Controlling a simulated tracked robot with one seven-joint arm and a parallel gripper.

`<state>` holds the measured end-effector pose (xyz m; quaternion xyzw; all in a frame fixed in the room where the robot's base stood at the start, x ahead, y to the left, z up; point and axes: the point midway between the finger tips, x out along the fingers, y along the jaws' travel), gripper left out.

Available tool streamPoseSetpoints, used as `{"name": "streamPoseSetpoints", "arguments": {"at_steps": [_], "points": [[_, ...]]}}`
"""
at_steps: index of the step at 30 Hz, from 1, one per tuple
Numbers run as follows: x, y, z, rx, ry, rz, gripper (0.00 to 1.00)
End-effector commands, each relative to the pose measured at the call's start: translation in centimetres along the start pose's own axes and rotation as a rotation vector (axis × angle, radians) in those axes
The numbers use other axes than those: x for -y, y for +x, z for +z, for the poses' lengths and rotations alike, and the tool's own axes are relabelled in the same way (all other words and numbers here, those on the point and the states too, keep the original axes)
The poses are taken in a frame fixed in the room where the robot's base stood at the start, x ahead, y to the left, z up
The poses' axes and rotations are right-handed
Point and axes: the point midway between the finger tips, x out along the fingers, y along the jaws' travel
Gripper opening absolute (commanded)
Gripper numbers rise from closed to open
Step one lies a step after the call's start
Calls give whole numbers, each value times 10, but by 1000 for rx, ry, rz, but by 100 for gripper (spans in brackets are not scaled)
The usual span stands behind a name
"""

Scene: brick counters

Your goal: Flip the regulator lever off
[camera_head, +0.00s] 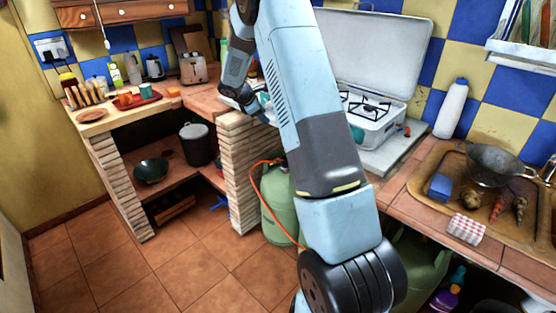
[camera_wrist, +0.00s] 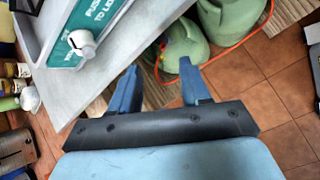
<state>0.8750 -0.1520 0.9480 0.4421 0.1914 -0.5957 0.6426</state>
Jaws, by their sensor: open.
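The white stove (camera_head: 372,122) sits on the counter; its knob (camera_wrist: 81,42) and green panel are at the wrist view's upper left. A brick pillar (camera_head: 243,170) stands left of the cylinder. Tiled floor (camera_head: 185,262) is clear in front.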

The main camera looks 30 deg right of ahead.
Motion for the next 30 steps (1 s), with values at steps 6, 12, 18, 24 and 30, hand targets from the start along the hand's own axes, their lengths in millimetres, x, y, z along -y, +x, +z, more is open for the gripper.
{"name": "streamPoseSetpoints", "arguments": {"at_steps": [6, 12, 18, 24, 30], "points": [[-10, 83, -45, 43, -214, 7, 47], [-9, 153, -85, 73, -401, 17, 47], [-3, 198, -111, 89, -523, 24, 47], [0, 216, -120, 95, -567, 27, 47], [0, 239, -117, 95, -566, 24, 47]]}}
